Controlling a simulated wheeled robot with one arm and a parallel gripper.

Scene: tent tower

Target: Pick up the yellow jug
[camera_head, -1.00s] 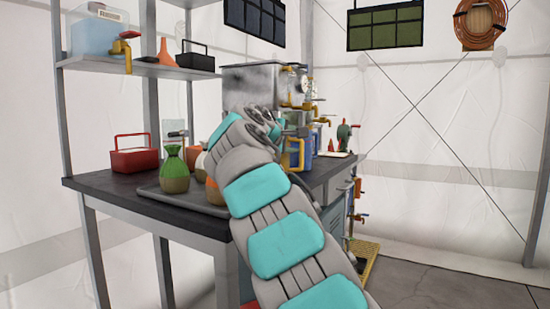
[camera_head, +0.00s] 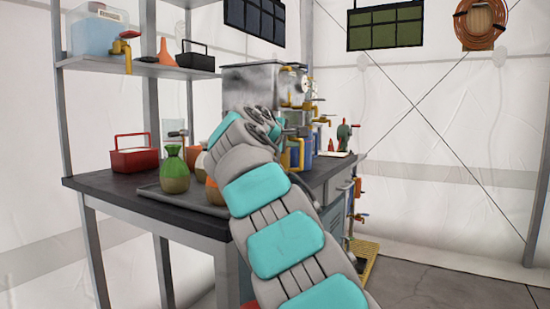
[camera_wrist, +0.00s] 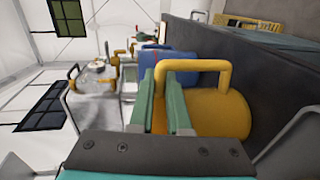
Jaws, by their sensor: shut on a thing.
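The yellow jug (camera_wrist: 222,114) is in the wrist view, at the right, with its thick looped handle rising from its body. My gripper (camera_wrist: 164,82) has its two green fingers on either side of the near-left leg of that handle and is shut on it. The lower part of the handle is hidden between the fingers. In the head view my arm reaches over the workbench and hides the gripper and most of the jug. A yellow handle (camera_head: 298,152) shows just right of my wrist there, but I cannot tell whether it belongs to this jug.
A blue container (camera_wrist: 188,60) stands close behind the jug's handle. The bench (camera_head: 130,196) also holds a green-and-brown vessel (camera_head: 174,170), a red box (camera_head: 134,158) and a metal tank (camera_head: 248,86). A shelf (camera_head: 140,66) rises at the left. Floor at the right is clear.

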